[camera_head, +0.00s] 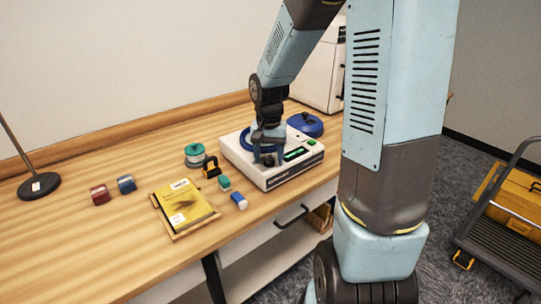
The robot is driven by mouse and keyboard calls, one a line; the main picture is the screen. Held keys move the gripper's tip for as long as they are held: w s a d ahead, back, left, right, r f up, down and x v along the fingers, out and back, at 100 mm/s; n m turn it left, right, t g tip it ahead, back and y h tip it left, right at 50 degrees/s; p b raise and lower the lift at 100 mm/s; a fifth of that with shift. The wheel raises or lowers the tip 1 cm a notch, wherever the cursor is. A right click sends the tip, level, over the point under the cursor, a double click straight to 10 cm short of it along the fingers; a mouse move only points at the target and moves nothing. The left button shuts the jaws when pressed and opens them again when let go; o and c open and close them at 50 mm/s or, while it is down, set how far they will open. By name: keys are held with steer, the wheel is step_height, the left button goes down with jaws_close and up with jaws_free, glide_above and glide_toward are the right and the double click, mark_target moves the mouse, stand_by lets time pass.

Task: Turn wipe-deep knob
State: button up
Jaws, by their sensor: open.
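A white box-shaped machine (295,172) stands on the wooden table, with a blue ring (246,141) on top and a small green-lit display (296,153) on its top right. My gripper (267,158) is over the machine's top, at the ring and left of the display, pointing down. Its fingers are small and dark here, and whether they touch anything cannot be told. A dark round part shows near the fingertips, but I cannot tell whether it is a knob. No label reading wipe-deep can be made out.
Left of the machine are a teal-lidded jar (195,154), a black-and-yellow item (211,167), two small bottles (239,201), a yellow packet on a tray (184,204) and two small rolls (101,195). A blue lid (305,124) lies behind. A lamp base (39,186) stands far left. A cart (500,240) is right.

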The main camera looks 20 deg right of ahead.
steer(key=c, duration=1)
steer(key=shift+c, duration=0.2)
steer(key=shift+n, duration=0.3)
steer(key=n, duration=0.3)
steer(key=shift+n, duration=0.3)
steer(key=n, duration=0.4)
steer(key=shift+n, duration=0.3)
steer(key=o, duration=1)
